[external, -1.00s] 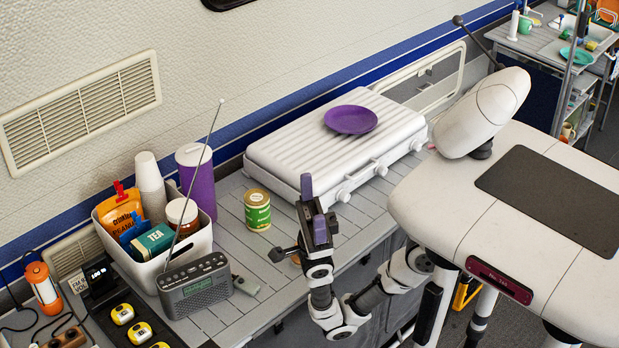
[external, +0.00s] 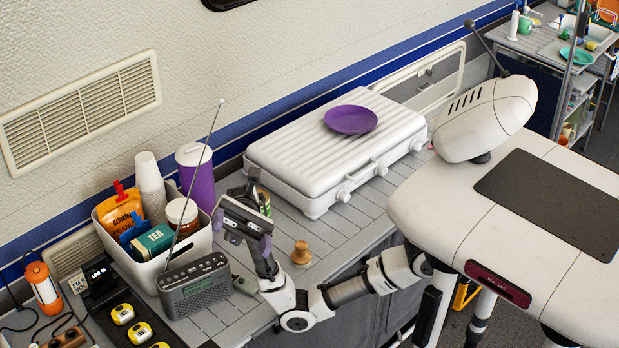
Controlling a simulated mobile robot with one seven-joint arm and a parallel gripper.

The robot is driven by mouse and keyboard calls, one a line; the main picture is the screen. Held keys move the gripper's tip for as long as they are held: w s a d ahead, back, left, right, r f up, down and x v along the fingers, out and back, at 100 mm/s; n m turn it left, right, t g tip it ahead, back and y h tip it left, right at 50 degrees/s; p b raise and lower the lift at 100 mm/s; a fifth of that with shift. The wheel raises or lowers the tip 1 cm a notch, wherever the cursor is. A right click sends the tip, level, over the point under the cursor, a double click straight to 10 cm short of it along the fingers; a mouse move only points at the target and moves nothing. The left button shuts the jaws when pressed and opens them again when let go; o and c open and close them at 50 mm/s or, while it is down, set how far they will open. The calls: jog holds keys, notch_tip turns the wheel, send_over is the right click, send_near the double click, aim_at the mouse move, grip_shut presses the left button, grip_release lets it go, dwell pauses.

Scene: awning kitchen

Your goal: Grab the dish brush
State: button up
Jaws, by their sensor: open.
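A small wooden knob-shaped object (external: 301,253), which looks like the dish brush, stands on the grey slatted counter near its front edge. Its bristles cannot be made out. My gripper (external: 243,208) is open, to the left of the wooden object and apart from it. It is above the counter, in front of the green can (external: 265,203), and hides most of it. Nothing shows between the fingers, though their inner faces are partly hidden.
A grey radio (external: 194,286) with a raised antenna and a white bin (external: 204,243) of groceries stand left of my gripper. A purple canister (external: 198,180) is behind. A white grill (external: 335,150) bearing a purple plate (external: 351,119) stands at the back right. Counter right of the wooden object is clear.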

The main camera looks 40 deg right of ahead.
notch_tip(320, 180, down, 5)
jog(key=a+m+t+b, duration=0.1)
jog(key=a+t+b, duration=0.1)
jog(key=t, duration=1)
jog(key=m+t+h+b, duration=0.75)
jog(key=m+h, duration=0.65)
jog(key=m, duration=1.7)
send_over(301, 244)
jog(key=b, duration=0.2)
notch_tip(301, 244, down, 25)
jog(key=g, duration=0.2)
notch_tip(301, 244, down, 13)
jog(key=shift+f+p, duration=0.1)
jog(key=shift+p, duration=0.6)
jog(key=shift+c, duration=0.4)
